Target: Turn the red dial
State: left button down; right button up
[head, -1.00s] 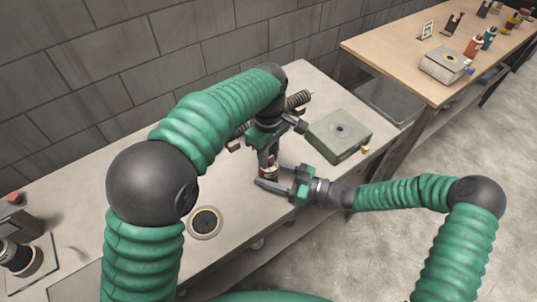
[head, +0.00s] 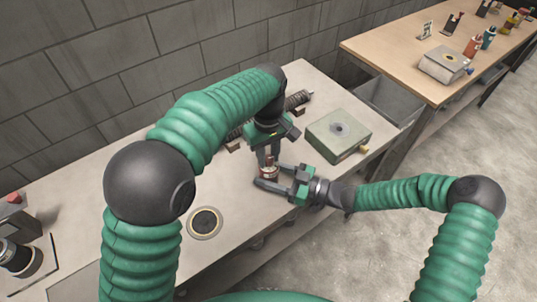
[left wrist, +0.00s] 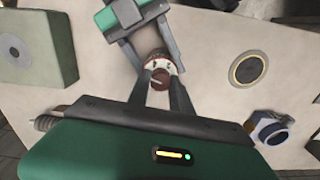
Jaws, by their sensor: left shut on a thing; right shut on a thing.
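The red dial (head: 268,173) is a small red-brown knob on a short, pale round body. In the left wrist view it (left wrist: 159,79) shows between both pairs of fingers. My left gripper (head: 268,161) points down from above, its fingers shut on the dial's top. My right gripper (head: 271,176) comes in from the right, low over the bench, with its fingers shut around the body. In the left wrist view the right gripper (left wrist: 150,57) shows at the top. The fingers hide parts of the dial and its body.
A green-grey box (head: 338,133) stands on the grey bench (head: 160,215) to the right. A dark disc with a pale rim (head: 205,222) lies in front. A dark coiled part (head: 297,100) lies behind my left gripper. A wooden table (head: 400,60) stands at the back right.

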pick_arm(q)
jog(key=m, duration=0.4)
jog(key=shift+m, duration=0.3)
jog(key=m, duration=0.3)
jog(key=shift+m, duration=0.4)
jog(key=m, duration=0.3)
jog(key=shift+m, duration=0.3)
pick_arm(e)
jog(key=shift+d, duration=0.1)
pick_arm(q)
jog(key=m, duration=0.4)
jog(key=shift+a, duration=0.1)
pick_arm(e)
jog(key=shift+w, duration=0.1)
pick_arm(q)
jog(key=m, duration=0.4)
jog(key=shift+a, duration=0.1)
jog(key=m, duration=0.4)
jog(key=shift+m, duration=0.3)
jog(key=m, duration=0.4)
jog(key=shift+m, duration=1.7)
